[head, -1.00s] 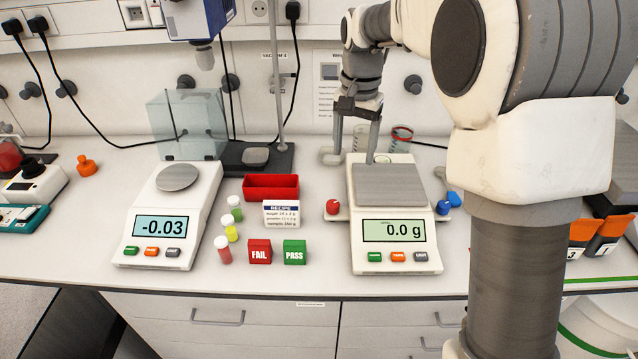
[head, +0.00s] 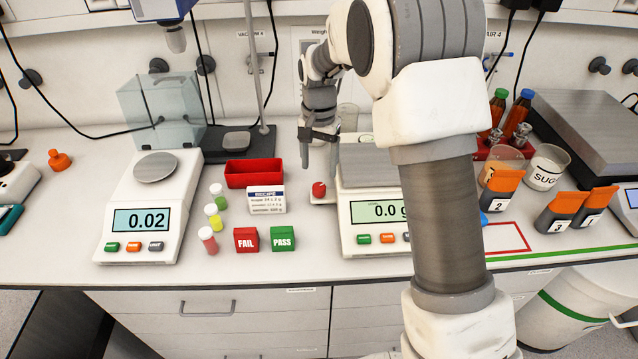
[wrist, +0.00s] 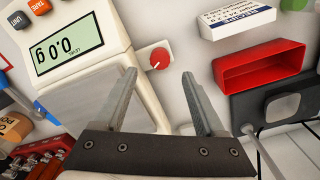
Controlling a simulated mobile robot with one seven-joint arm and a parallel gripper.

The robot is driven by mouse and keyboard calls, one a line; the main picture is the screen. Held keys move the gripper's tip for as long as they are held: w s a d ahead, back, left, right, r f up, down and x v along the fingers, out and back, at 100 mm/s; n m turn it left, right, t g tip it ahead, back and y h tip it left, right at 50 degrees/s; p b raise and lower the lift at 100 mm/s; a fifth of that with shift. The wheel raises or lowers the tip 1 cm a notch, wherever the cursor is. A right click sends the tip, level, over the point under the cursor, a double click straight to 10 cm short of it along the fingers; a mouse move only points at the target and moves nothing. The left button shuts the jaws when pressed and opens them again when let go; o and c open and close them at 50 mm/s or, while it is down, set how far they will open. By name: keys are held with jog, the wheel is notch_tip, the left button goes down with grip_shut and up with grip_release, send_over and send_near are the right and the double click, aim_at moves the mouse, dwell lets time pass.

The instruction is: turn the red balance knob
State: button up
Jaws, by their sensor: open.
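The red balance knob (head: 319,189) sits on a small white tab on the left side of the right-hand balance (head: 355,243), whose display reads 0.0 g. In the wrist view the red knob (wrist: 159,58) shows a white pointer line and lies beyond the fingertips, between their lines. My gripper (head: 319,163) is open and empty, fingers pointing down, just behind and above the knob in the head view. The wrist view shows both fingers of my gripper (wrist: 161,85) spread apart, with no visible contact on the knob. My arm hides the balance's right part.
A red tray (head: 254,181) and a recipe card (head: 266,206) stand left of the knob. FAIL (head: 246,240) and PASS (head: 283,238) blocks sit in front. Another balance (head: 140,236) stands further left. Numbered orange-topped containers (head: 500,190) stand at right.

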aim_at(319, 186)
notch_tip(319, 186, down, 7)
jog(key=shift+r, duration=0.1)
dwell(0.3)
grip_shut()
